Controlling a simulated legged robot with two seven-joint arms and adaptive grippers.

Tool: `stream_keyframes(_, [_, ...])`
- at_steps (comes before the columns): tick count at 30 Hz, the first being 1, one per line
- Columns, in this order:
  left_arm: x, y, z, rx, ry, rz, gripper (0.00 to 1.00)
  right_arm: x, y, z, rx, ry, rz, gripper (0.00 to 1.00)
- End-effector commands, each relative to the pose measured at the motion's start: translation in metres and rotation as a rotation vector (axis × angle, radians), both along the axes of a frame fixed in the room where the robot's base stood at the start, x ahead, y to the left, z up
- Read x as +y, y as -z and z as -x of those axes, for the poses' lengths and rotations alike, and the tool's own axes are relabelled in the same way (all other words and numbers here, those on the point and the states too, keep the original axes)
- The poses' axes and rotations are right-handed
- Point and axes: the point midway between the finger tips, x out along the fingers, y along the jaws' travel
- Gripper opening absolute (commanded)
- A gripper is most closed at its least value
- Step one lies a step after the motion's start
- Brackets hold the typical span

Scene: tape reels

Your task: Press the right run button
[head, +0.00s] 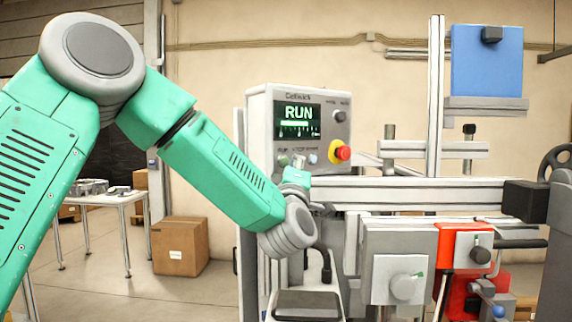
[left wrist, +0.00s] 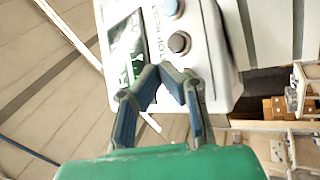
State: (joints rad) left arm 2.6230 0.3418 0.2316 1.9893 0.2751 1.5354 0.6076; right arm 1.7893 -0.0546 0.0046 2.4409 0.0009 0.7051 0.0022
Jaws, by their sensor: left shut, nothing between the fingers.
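A white control box (head: 258,130) stands upright on the machine in the head view, and its lit screen (head: 298,118) reads RUN. Below the screen sit a green button (head: 283,160) and a pale blue button (head: 314,158), with a red emergency knob (head: 340,153) on a yellow collar to their right. I cannot tell which is the right run button. My left gripper (head: 297,164) is just in front of the button row. In the left wrist view its fingers (left wrist: 166,72) are shut and empty over the box face, close to a dark button (left wrist: 180,43); contact cannot be told.
Rails and a grey block (head: 398,278) with a knob lie right of the box, beside a red block (head: 462,245). A cardboard box (head: 180,246) and a white table (head: 112,198) stand at the left. The floor between is free.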

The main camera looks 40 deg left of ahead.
Motion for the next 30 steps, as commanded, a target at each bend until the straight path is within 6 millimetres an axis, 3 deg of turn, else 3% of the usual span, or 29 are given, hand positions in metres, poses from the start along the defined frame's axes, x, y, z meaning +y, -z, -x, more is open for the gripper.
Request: stream_keyframes(30, [0.033, 0.005, 0.0, 0.0, -0.001, 0.007, 0.0, 0.0, 0.006, 0.0, 0.0, 0.001, 0.0, 0.4])
